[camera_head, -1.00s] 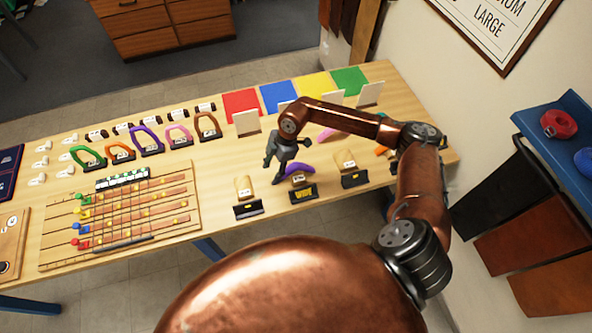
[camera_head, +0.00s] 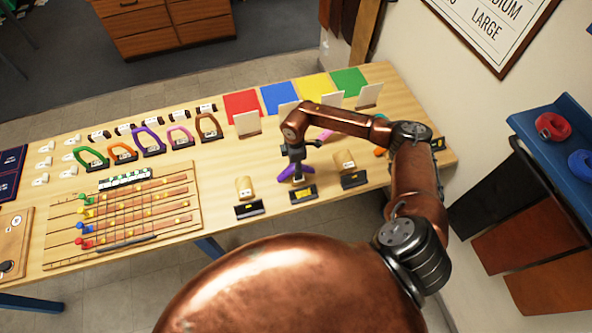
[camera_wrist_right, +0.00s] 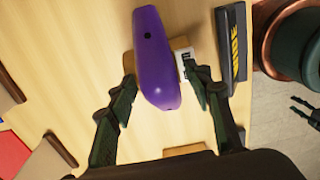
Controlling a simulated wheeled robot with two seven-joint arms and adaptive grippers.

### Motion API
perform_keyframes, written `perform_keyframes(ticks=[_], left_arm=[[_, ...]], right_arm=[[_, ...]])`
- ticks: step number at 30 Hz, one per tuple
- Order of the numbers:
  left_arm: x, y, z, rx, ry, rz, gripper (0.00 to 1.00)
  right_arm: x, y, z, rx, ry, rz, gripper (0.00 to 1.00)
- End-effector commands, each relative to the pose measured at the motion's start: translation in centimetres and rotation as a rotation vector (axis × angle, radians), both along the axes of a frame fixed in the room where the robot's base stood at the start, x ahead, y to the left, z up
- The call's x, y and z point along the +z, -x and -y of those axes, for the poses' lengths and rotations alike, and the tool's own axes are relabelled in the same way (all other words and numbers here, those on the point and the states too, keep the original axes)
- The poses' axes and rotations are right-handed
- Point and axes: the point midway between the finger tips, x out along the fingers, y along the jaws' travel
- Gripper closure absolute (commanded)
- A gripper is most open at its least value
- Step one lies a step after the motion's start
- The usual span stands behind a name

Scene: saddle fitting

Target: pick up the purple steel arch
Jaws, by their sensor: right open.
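A purple arch (camera_head: 284,172) sits by a small tan block behind a black sign with yellow lettering, on the front part of the wooden table. My right gripper (camera_head: 296,172) is over it, pointing down. In the right wrist view the arch (camera_wrist_right: 155,60) shows from above as a long purple bar with a dark hole. The open right fingers (camera_wrist_right: 161,88) are on either side of its near end, with gaps visible. Another purple arch (camera_head: 148,142) stands in the row at left. Dark prongs at the wrist view's right edge may be my left gripper; its state is unclear.
Tan blocks with black signs stand left (camera_head: 245,188) and right (camera_head: 345,162) of the arch. Red (camera_head: 242,104), blue, yellow and green squares lie behind, with white cards in front. A slatted board (camera_head: 125,215) lies at left.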

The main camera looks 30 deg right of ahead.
Motion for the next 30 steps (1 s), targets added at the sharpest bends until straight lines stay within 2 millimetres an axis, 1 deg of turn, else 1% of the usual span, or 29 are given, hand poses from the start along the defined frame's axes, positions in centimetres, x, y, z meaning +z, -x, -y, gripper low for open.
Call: perform_keyframes(ticks=[5, 25, 30], left_arm=[[-0.02, 0.01, 0.00, 0.000, 0.000, 0.000, 0.58], [-0.03, 0.03, 0.04, -0.001, 0.000, 0.000, 0.58], [-0.03, 0.03, 0.04, -0.001, 0.001, 0.000, 0.58]], right_arm=[[-0.04, 0.01, -0.02, 0.001, 0.000, 0.000, 0.54], [0.00, -0.01, -0.03, 0.001, -0.001, 0.000, 1.00], [0.01, -0.01, -0.03, 0.001, -0.001, 0.000, 1.00]])
